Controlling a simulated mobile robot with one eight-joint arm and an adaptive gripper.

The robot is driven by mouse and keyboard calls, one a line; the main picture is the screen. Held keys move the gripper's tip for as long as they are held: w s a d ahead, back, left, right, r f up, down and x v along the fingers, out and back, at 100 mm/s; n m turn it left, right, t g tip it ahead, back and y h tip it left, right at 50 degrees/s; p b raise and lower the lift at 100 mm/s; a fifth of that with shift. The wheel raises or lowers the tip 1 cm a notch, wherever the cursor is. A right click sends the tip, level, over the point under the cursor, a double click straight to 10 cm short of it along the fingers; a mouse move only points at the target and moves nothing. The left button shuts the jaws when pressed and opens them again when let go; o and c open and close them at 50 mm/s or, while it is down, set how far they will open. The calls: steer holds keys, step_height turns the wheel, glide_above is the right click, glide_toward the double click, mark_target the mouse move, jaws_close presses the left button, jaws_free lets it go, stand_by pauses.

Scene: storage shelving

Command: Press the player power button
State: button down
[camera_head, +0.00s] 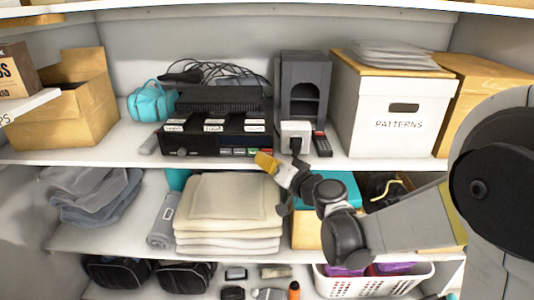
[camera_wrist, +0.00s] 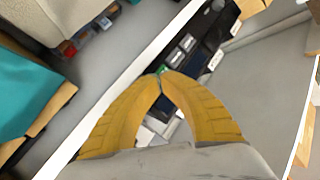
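The player (camera_head: 205,140) is a black box with white-labelled slots on the middle shelf. A row of small buttons, including a green one (camera_head: 253,150), runs along its lower right front. It also shows in the wrist view (camera_wrist: 209,33), turned on its side. My gripper (camera_head: 264,160) has yellow fingers and is just in front of the player's lower right corner, by the buttons. In the wrist view its fingertips (camera_wrist: 160,77) meet with nothing between them. A small green patch shows just beyond the tips. I cannot tell whether they touch a button; the power button's marking is too small to read.
A white adapter (camera_head: 296,136) and a dark remote (camera_head: 322,145) sit right of the player. A white box labelled PATTERNS (camera_head: 390,120) stands further right. Folded beige cloths (camera_head: 228,205) and a teal-topped box (camera_head: 318,190) lie on the shelf below.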

steer(key=shift+w, duration=0.1)
stand_by(0.5)
steer(key=shift+w, duration=0.35)
steer(key=shift+w, duration=0.4)
stand_by(0.5)
steer(key=shift+s, duration=0.85)
steer(key=shift+s+a, duration=0.1)
steer(key=shift+s, duration=2.4)
